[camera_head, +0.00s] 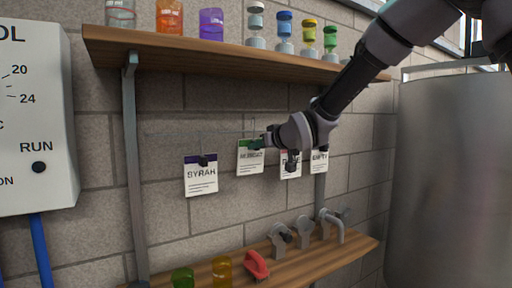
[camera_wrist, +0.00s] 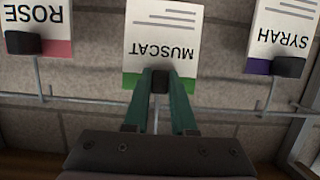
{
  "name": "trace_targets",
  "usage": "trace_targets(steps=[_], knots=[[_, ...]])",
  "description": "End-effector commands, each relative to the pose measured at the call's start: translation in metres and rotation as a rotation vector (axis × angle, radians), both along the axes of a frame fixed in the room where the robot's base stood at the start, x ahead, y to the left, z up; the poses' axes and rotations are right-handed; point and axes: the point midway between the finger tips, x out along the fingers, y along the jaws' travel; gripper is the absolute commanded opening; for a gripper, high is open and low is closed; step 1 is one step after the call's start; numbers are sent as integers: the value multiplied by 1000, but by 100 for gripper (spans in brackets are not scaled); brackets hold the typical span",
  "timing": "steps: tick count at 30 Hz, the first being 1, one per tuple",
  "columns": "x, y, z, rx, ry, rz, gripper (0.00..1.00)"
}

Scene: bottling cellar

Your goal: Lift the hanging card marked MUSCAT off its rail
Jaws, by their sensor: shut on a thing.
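The MUSCAT card (camera_wrist: 162,42), white with a green band, is in the middle of the wrist view, upside down there. In the head view the green-topped card (camera_head: 250,160) hangs second from the left, higher than the SYRAH card (camera_head: 201,176). My gripper (camera_wrist: 160,80) has its green fingers shut on the dark clip at the card's banded edge. In the head view my gripper (camera_head: 258,143) reaches the card from the right. The fingers hide part of the band. I cannot tell whether the card is clear of its rail.
The ROSE card (camera_wrist: 38,25) and the SYRAH card (camera_wrist: 284,35) flank it in the wrist view, on hooks from the thin rail (camera_wrist: 90,101). An EMPTY card (camera_head: 319,160) hangs at right.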

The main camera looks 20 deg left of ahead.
Motion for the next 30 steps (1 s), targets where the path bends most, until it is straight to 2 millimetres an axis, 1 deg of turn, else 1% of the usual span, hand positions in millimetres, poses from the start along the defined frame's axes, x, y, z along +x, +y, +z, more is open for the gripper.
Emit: trace_targets(steps=[30], knots=[[-40, -47, -1, -2, 1, 0, 0]])
